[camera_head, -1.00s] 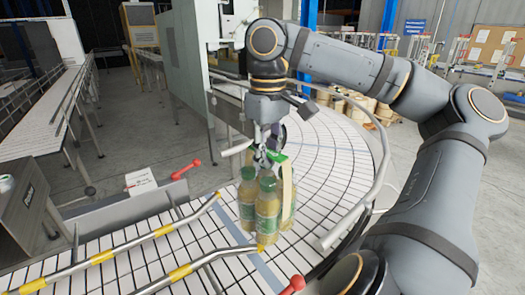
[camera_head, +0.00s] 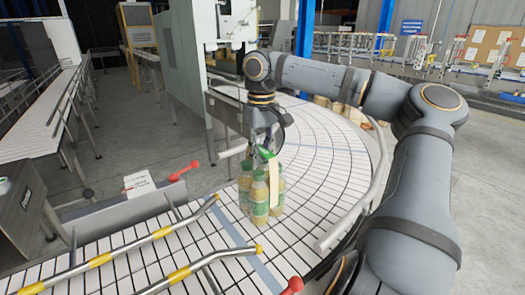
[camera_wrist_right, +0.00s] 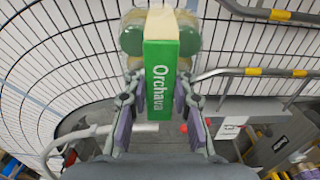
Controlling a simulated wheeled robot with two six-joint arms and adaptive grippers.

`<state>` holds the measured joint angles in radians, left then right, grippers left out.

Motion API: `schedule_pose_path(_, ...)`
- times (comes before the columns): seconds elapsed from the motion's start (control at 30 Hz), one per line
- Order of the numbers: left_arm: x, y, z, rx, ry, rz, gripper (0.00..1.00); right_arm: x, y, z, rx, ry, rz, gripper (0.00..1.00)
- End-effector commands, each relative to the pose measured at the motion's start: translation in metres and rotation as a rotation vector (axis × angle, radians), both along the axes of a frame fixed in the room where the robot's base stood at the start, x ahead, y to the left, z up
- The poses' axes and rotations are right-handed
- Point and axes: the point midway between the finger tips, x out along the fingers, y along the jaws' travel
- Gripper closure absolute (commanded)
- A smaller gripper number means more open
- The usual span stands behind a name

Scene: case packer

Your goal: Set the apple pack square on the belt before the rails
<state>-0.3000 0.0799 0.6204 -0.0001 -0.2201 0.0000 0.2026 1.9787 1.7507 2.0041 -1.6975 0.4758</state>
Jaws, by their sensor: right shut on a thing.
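The apple pack (camera_head: 260,200) is a cluster of pale yellow-green bottles with green labels and a green and cream carton handle. It stands upright at the belt (camera_head: 325,165); I cannot tell whether its base touches the surface. My right gripper (camera_head: 264,152) is above the pack, shut on its handle. In the right wrist view the handle (camera_wrist_right: 160,75) reads "Orchava" and lies between the fingers (camera_wrist_right: 160,100), with bottle tops beyond it. The rails (camera_head: 165,232) are grey bars with yellow bands, nearer and left of the pack. My left gripper is out of view.
A curved grey guard (camera_head: 355,215) edges the belt on the right. A grey machine cabinet (camera_head: 185,70) stands behind at the left. Red-knobbed handles (camera_head: 185,171) stick out near the rails.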

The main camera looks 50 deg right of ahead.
Motion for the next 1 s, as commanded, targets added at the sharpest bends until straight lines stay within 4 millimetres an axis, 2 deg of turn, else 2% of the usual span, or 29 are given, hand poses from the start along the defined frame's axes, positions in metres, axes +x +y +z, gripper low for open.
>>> schedule_pose_path(0.03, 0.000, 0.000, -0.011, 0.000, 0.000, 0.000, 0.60, 0.004, -0.005, -0.015, 0.000, 0.003, -0.001, 1.00)
schedule_pose_path(0.23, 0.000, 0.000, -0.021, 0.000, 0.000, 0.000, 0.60, 0.018, -0.022, -0.041, -0.001, 0.003, -0.001, 1.00)
schedule_pose_path(0.53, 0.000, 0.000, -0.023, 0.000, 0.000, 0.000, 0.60, 0.024, -0.028, -0.047, 0.001, 0.000, 0.002, 1.00)
schedule_pose_path(0.63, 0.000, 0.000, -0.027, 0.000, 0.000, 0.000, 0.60, 0.027, -0.032, -0.055, -0.002, 0.002, 0.000, 1.00)
schedule_pose_path(0.83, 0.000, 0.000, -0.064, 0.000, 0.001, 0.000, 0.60, 0.027, -0.031, -0.083, -0.001, -0.002, 0.002, 1.00)
schedule_pose_path(0.9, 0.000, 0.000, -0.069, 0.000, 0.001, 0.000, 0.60, 0.027, -0.031, -0.086, -0.001, -0.002, 0.002, 1.00)
schedule_pose_path(1.0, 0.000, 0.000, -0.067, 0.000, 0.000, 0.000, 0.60, 0.027, -0.031, -0.083, -0.001, -0.002, 0.002, 1.00)
